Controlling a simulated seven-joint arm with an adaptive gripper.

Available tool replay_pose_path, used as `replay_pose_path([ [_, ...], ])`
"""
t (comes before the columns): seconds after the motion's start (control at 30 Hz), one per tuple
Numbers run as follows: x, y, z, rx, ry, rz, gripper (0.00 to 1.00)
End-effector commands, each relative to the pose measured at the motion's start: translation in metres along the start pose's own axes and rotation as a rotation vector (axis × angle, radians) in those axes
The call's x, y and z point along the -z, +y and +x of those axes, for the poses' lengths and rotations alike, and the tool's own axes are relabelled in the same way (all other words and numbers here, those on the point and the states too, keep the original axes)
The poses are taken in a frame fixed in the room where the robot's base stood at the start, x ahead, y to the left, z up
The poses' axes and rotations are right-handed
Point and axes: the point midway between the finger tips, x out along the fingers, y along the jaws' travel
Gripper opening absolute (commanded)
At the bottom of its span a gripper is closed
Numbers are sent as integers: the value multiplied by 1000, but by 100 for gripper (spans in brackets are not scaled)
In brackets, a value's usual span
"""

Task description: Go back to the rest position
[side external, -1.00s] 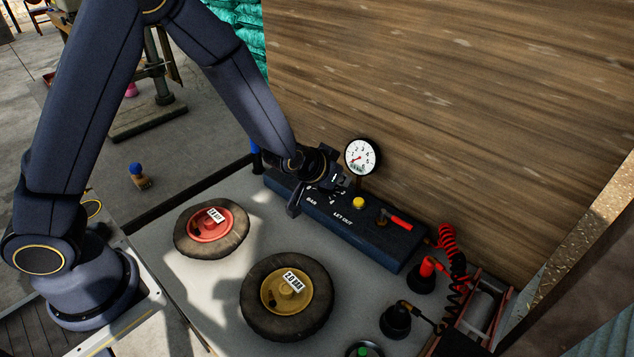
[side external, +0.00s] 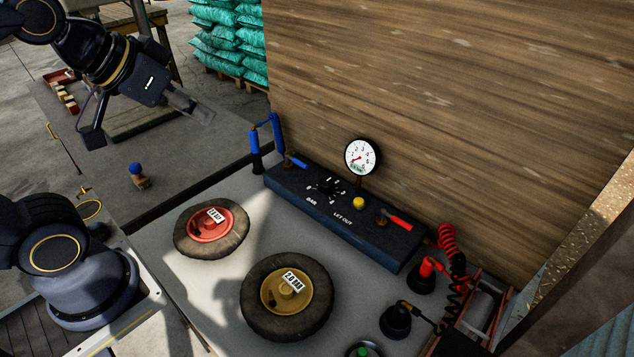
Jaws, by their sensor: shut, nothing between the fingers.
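My gripper (side external: 203,113) is at the upper left, raised and away from the bench. It is shut and holds nothing. My arm is folded back, and its upper part leaves the top of the picture. The dark blue control box (side external: 290,197) stands on the bench apart from my gripper. Its black dial (side external: 326,187), yellow button (side external: 358,203) and red lever (side external: 397,222) are all uncovered. The round pressure gauge (side external: 361,157) stands behind the box.
A wheel with a red hub (side external: 237,251) and one with a yellow hub (side external: 318,322) lie on the pale bench (side external: 205,292). A blue-handled tool (side external: 253,140) stands at the box's left end. A red coiled hose (side external: 448,240) is at right. A wooden wall (side external: 480,90) rises behind.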

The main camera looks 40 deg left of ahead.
Motion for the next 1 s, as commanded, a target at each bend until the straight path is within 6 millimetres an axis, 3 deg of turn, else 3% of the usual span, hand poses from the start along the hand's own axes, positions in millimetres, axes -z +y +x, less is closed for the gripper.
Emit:
replay_pose_path([
  [0.1,-37,-3,0,18,-150,22,0],
  [0.2,-50,-5,-2,24,-210,23,0],
  [1.0,-51,-4,-2,22,-220,20,0],
])
